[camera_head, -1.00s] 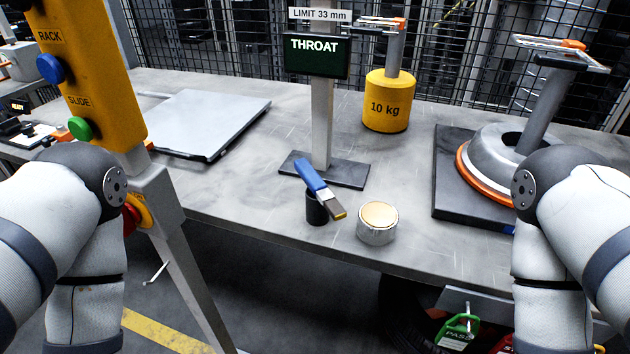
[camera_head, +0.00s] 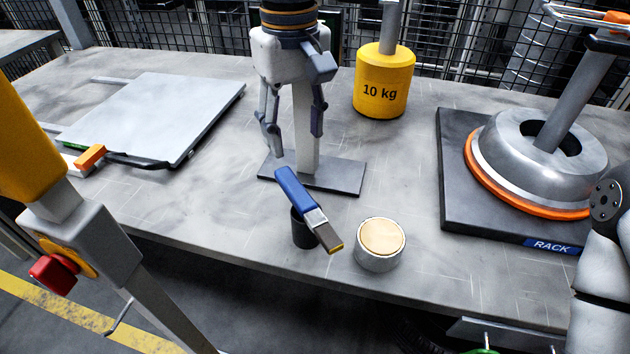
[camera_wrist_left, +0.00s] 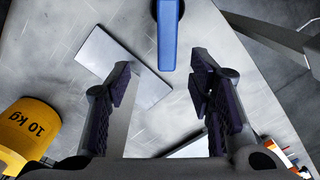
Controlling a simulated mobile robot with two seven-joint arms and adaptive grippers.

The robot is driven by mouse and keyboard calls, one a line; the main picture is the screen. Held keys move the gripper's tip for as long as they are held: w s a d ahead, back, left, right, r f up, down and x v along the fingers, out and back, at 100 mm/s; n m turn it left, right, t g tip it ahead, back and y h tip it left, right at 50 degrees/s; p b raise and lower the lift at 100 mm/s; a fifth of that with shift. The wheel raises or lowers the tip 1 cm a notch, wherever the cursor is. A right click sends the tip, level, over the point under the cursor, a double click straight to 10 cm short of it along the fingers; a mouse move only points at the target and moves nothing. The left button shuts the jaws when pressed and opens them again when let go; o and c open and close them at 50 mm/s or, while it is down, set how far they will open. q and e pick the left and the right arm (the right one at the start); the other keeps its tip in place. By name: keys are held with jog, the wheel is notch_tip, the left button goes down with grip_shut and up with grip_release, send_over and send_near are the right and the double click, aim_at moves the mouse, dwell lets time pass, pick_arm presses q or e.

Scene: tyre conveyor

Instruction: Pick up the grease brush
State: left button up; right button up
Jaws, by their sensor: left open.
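The grease brush (camera_head: 306,205) has a blue handle, a metal ferrule and a yellowish-tipped head. It lies tilted across the top of a small black cup (camera_head: 304,235) near the table's front edge, head toward the lower right. In the left wrist view its blue handle (camera_wrist_left: 168,35) shows at the top, just beyond the fingertips. My left gripper (camera_head: 296,142) is open and empty, pointing down above and behind the brush, in front of the post. The fingers also show apart in the left wrist view (camera_wrist_left: 160,75). My right gripper is out of view.
A round tin (camera_head: 380,246) with a cream top stands close right of the brush. A post on a dark base plate (camera_head: 340,178) stands behind it. A yellow 10 kg weight (camera_head: 384,85), a metal tray (camera_head: 150,115) and a wheel-shaped part (camera_head: 535,160) stand farther off.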

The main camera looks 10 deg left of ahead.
aim_at(297, 189)
pick_arm(q)
jog(key=f, duration=0.3)
jog(key=s+f, duration=0.1)
jog(key=f, duration=0.2)
jog(key=s+f, duration=0.1)
jog(key=f, duration=0.2)
jog(key=shift+s+d, duration=0.15)
jog(key=shift+f, duration=0.45)
grip_shut()
